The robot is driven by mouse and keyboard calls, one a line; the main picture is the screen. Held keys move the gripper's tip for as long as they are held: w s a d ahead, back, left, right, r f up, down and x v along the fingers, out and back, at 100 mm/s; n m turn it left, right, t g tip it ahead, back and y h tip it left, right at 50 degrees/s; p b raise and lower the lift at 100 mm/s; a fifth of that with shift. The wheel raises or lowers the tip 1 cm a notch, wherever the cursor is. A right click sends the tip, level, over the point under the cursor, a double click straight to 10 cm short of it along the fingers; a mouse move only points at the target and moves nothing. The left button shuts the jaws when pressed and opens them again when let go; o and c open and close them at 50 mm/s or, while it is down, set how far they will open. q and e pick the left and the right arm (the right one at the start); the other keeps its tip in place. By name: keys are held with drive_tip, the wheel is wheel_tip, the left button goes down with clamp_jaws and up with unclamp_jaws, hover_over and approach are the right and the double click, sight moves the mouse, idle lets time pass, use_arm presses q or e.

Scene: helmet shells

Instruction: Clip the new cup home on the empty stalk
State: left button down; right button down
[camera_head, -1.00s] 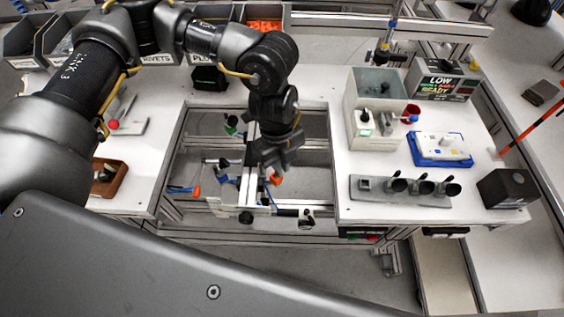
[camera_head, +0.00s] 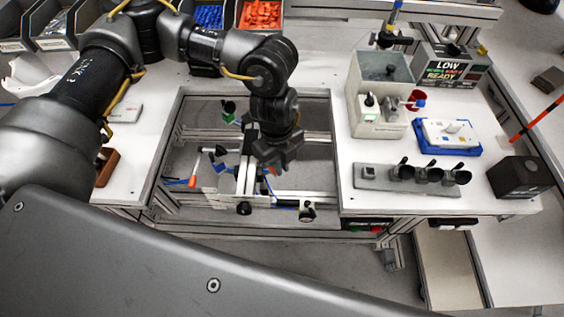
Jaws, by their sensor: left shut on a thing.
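My left gripper (camera_head: 279,158) points down over the metal frame (camera_head: 247,172) in the table opening. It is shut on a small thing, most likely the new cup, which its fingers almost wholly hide. A bit of orange (camera_head: 272,171) shows just beside the fingertips; I cannot tell whether the held thing touches a stalk there. Dark cups sit on the frame at the back left (camera_head: 228,107) and on the front bar (camera_head: 244,208) (camera_head: 307,214). An orange-tipped part (camera_head: 193,181) lies at the frame's left. My right gripper is out of view.
A grey strip (camera_head: 385,184) on the right table holds several black cups; its left-end place holds none. Parts bins line the back. Frame bars surround the gripper.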

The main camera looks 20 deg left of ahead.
use_arm(q)
drive_tip(key=shift+f, duration=0.1)
idle(0.5)
drive_tip(key=c, duration=1.4)
unclamp_jaws()
drive_tip(key=shift+a, duration=0.1)
drive_tip(key=r, duration=0.3)
drive_tip(key=r+b, duration=0.1)
drive_tip(key=r, duration=0.3)
drive_tip(key=a+r+b, duration=0.1)
drive_tip(key=r, duration=0.2)
drive_tip(key=shift+w+r, duration=0.4)
